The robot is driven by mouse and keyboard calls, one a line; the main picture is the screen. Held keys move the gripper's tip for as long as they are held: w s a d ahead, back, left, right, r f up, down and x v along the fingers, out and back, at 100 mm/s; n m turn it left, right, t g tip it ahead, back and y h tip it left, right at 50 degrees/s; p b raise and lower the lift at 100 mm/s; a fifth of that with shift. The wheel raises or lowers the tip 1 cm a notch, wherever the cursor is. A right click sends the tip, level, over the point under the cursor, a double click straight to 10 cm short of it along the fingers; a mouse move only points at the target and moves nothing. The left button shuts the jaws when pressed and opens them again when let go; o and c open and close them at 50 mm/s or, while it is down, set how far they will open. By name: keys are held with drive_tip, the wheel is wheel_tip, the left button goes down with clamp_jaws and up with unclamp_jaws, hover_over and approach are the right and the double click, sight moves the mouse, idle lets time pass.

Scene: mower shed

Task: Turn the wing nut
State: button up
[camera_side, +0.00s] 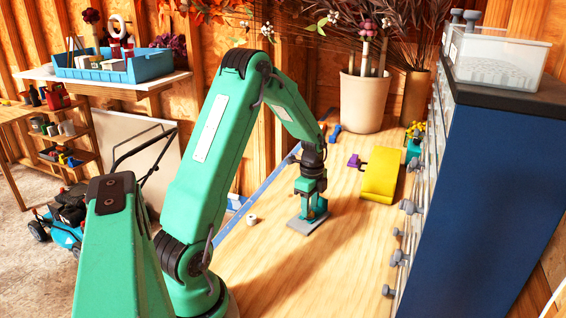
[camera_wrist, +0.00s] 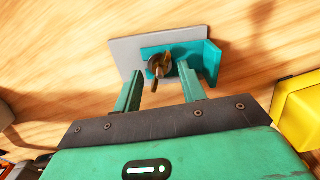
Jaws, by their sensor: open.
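The wing nut (camera_wrist: 159,68) is small and brassy, on a teal bracket (camera_wrist: 209,58) with an upright wall at its right in the wrist view. The bracket sits on a grey plate (camera_wrist: 122,48) on the wooden bench. My gripper (camera_wrist: 160,88) is open, with its two green fingers either side of the wing nut's near end and a gap on both sides. In the side view my gripper (camera_side: 310,205) points down over the grey plate (camera_side: 303,225). The wing nut is hidden there by the gripper.
A yellow curved piece (camera_side: 381,175) and a purple part (camera_side: 354,161) lie behind and right on the bench. A small white ring (camera_side: 252,219) lies left of the plate. A blue cabinet (camera_side: 480,200) with grey knobs borders the bench's right. The front bench is clear.

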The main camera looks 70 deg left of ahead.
sight(310, 213)
drive_tip(key=shift+r, duration=3.45)
drive_tip(key=s+d+r+n+t, duration=0.1)
drive_tip(key=s+d+r+n, duration=0.15)
drive_tip(key=d+r, duration=0.4)
drive_tip(key=s+d+r+n+t, duration=0.25)
drive_tip(key=d+r, duration=0.25)
drive_tip(key=d, duration=0.3)
drive_tip(key=s+d+r+n+t, duration=0.2)
drive_tip(key=s+d+n, duration=0.4)
drive_tip(key=s+d, duration=0.3)
drive_tip(key=shift+s+d+r, duration=0.15)
drive_tip(key=shift+s+r, duration=0.3)
drive_tip(key=shift+s, duration=0.1)
drive_tip(key=shift+w+n, duration=0.1)
drive_tip(key=shift+n, duration=0.2)
